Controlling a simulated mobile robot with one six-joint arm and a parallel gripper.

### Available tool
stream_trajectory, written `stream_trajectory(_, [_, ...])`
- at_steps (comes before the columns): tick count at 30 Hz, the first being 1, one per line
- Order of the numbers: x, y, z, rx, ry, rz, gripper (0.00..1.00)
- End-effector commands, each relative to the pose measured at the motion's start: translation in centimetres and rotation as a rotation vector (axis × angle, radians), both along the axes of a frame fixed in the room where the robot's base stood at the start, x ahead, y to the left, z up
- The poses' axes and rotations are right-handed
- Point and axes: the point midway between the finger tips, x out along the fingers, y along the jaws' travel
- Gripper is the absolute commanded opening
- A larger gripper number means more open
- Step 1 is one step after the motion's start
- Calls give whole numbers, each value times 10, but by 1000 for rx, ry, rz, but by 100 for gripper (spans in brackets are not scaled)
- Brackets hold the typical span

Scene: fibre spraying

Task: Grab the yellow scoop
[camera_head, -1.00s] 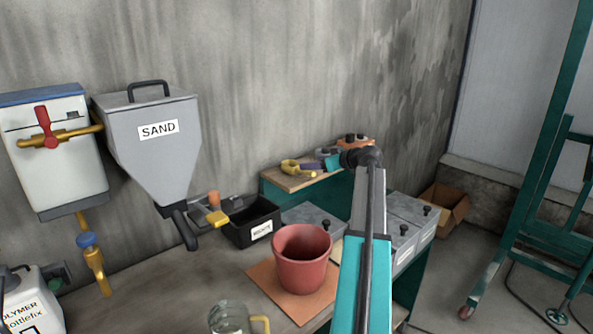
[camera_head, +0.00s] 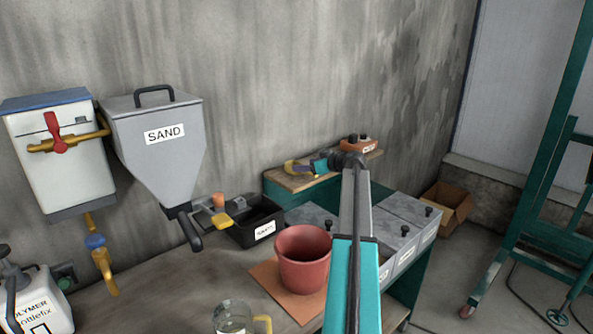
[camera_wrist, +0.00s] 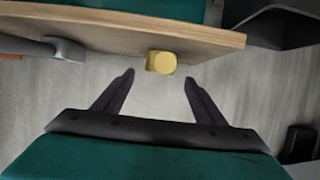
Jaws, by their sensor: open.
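In the wrist view a yellow block-like end (camera_wrist: 160,62), seemingly the scoop's handle, sticks out at the shelf's front edge. My gripper (camera_wrist: 159,78) is open, with its two dark fingers spread either side of that yellow end. The yellow end appears just beyond the fingertips, and I see no contact. In the head view my gripper (camera_head: 312,166) is at the shelf.
The wooden shelf (camera_head: 284,179) has an orange-red object (camera_head: 359,146) at its right. A grey tool end (camera_wrist: 66,50) shows left in the wrist view. Below stand a black bin (camera_head: 241,236), grey lidded boxes (camera_head: 402,213) and a red bucket (camera_head: 303,262). The sand hopper (camera_head: 155,150) hangs left.

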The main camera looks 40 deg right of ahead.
Motion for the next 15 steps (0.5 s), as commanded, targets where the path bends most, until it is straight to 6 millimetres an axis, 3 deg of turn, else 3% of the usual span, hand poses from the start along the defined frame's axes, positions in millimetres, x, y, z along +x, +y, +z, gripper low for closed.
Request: stream_trajectory(15, [8, -1, -4, -1, 0, -2, 65])
